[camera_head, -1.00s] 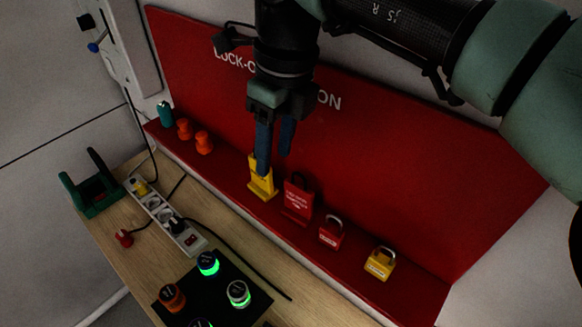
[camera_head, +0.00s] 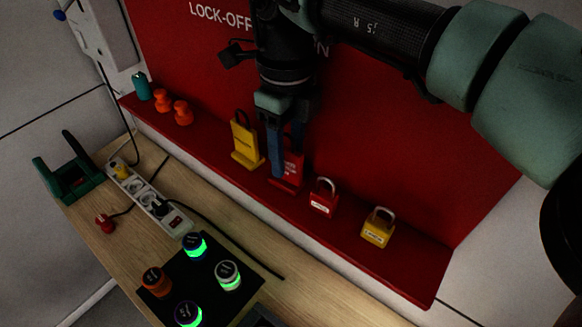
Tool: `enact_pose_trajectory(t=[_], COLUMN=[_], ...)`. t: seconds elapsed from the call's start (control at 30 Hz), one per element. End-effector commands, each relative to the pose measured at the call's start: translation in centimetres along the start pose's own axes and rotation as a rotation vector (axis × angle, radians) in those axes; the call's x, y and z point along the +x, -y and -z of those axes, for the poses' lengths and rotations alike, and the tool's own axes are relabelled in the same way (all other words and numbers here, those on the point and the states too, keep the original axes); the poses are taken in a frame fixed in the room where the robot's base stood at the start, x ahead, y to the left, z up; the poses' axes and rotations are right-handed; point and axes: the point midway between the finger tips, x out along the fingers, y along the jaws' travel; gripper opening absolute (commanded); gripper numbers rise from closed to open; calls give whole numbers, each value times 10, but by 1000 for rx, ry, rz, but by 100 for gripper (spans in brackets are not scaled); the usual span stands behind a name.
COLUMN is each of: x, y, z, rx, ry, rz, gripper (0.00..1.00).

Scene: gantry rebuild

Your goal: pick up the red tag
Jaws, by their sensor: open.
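The red tag (camera_head: 292,172) stands on the red shelf between a yellow tag (camera_head: 244,142) and a red padlock (camera_head: 323,198). It has white lettering on its face. My gripper (camera_head: 287,163) points down at the red tag with its blue fingers apart. The fingers overlap the tag in the picture and hide its left side and top. I cannot tell whether they touch it or whether the tag is between them.
A yellow padlock (camera_head: 378,228) stands farther right on the shelf (camera_head: 400,277). Orange pieces (camera_head: 182,112) and a teal cylinder (camera_head: 142,86) stand at its left end.

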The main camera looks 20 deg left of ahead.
Motion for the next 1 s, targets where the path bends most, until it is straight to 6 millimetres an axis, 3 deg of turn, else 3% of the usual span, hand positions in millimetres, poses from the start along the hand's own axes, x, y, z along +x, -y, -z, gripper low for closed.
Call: enact_pose_trajectory(t=[0.03, 0.17, 0.43, 0.7, 1.0], x=[15, 32, 32, 32, 32], y=[1, 1, 1, 1, 1], z=[-1, -2, -2, -2, -2], rx=[0, -1, -1, -1, -1], ry=[-1, 0, 1, 1, 1], rz=[-3, -1, 0, 0, 0], gripper=[50, 50, 50, 1, 0])
